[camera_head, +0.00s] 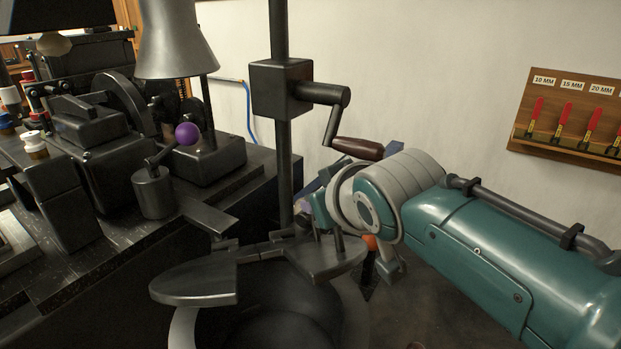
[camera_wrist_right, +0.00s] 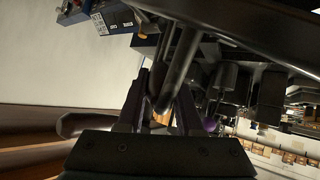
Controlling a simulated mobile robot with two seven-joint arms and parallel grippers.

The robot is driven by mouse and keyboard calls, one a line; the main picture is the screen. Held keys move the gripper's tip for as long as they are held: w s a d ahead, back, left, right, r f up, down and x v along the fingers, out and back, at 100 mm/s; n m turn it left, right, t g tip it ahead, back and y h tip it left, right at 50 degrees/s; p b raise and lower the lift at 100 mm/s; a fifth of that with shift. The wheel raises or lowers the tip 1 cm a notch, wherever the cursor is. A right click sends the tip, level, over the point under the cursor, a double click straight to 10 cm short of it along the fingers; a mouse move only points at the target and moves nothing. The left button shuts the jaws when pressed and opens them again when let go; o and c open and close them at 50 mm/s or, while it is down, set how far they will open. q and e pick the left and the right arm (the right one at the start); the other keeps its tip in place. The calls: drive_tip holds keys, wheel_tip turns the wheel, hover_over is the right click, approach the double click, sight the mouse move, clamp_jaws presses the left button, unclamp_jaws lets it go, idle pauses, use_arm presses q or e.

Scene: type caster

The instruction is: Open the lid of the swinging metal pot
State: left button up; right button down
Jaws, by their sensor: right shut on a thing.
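The metal pot (camera_head: 270,305) stands at the bottom middle of the head view, with its dark inside showing. Its lid shows as two flat metal leaves: a left leaf (camera_head: 200,284) at the pot's left side and a right leaf (camera_head: 325,258) at the back right, with a gap between them. My right gripper (camera_head: 316,218) is above the right leaf, partly hidden by my wrist. In the right wrist view its fingers (camera_wrist_right: 160,112) are closed around a dark metal rod (camera_wrist_right: 178,65), seemingly the lid's handle. My left gripper is in neither view.
A vertical post (camera_head: 283,150) with a crank and brown wooden handle (camera_head: 358,148) rises behind the pot, close to my right wrist. A dark machine bench (camera_head: 80,250) fills the left. A rack with red-handled tools (camera_head: 570,115) hangs on the right wall.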

sight(338, 228)
drive_tip(key=shift+w+r, duration=0.2)
idle(0.3)
drive_tip(key=c, duration=0.6)
unclamp_jaws()
drive_tip(key=shift+s+r+p, duration=0.2)
drive_tip(key=shift+p, duration=0.15)
drive_tip(key=p+v, duration=0.3)
drive_tip(key=v, duration=0.4)
drive_tip(key=shift+s+r, duration=0.2)
drive_tip(key=shift+s, duration=0.15)
drive_tip(key=shift+s+d+r, duration=0.2)
drive_tip(key=shift+s+r, duration=0.2)
drive_tip(key=shift+s, duration=0.2)
